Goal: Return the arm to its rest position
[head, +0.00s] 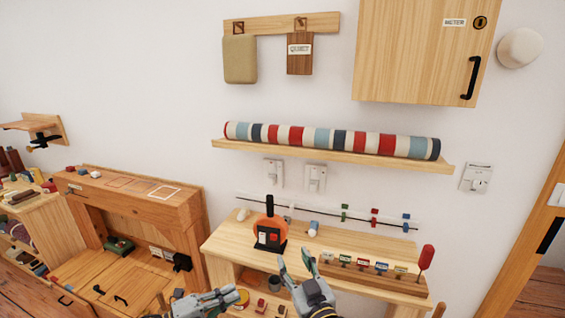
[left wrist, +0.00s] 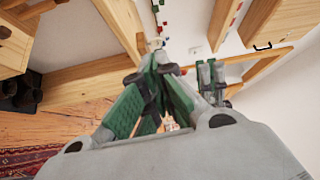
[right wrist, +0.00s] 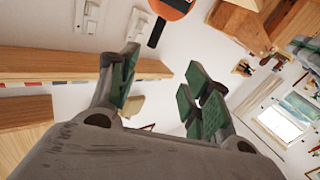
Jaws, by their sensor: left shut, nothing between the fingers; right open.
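In the head view my left gripper (head: 208,302) is low in the picture, in front of the wooden bench. In the left wrist view its green-padded fingers (left wrist: 160,95) come together with nothing between them. My right gripper (head: 294,264) points up in front of the small wooden table, near an orange round object on a dark stand. In the right wrist view its green-padded fingers (right wrist: 160,90) are spread apart and empty. The lower parts of both arms are cut off by the head view's bottom edge.
The table (head: 222,244) bears the orange object (head: 268,238) and a rack of coloured tags (head: 372,272). Above are a shelf (head: 300,155) with a striped roll (head: 330,140) and a wall cabinet (head: 415,50). A wooden bench (head: 130,207) stands left.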

